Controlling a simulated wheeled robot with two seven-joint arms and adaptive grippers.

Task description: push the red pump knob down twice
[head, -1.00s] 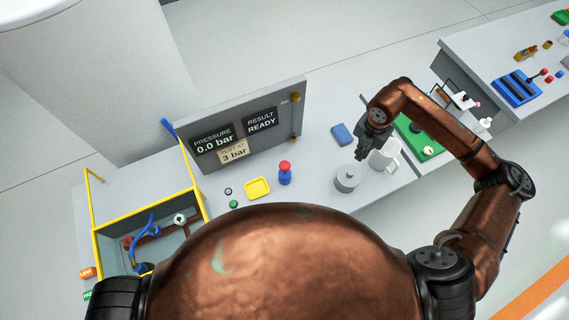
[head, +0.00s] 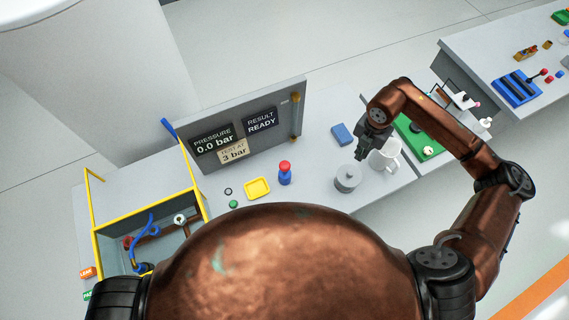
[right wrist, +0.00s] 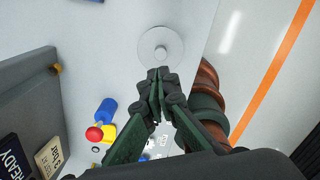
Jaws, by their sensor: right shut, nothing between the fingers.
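The red pump knob (head: 285,165) sits on top of a blue pump body (head: 285,178) standing on the grey bench, in front of the display panel. In the right wrist view the red knob (right wrist: 94,133) and blue body (right wrist: 106,111) show at lower left. My right gripper (head: 362,156) is shut and empty, above the bench to the right of the pump and apart from it. In the right wrist view its fingertips (right wrist: 158,72) are together, just below a round grey lidded pot (right wrist: 160,45). My left gripper is not in view.
The display panel (head: 250,125) reads 0.0 bar and READY. The grey pot (head: 347,178), a white mug (head: 384,158) and a blue block (head: 343,134) are near my right gripper. A yellow-framed tank (head: 150,210) stands at left.

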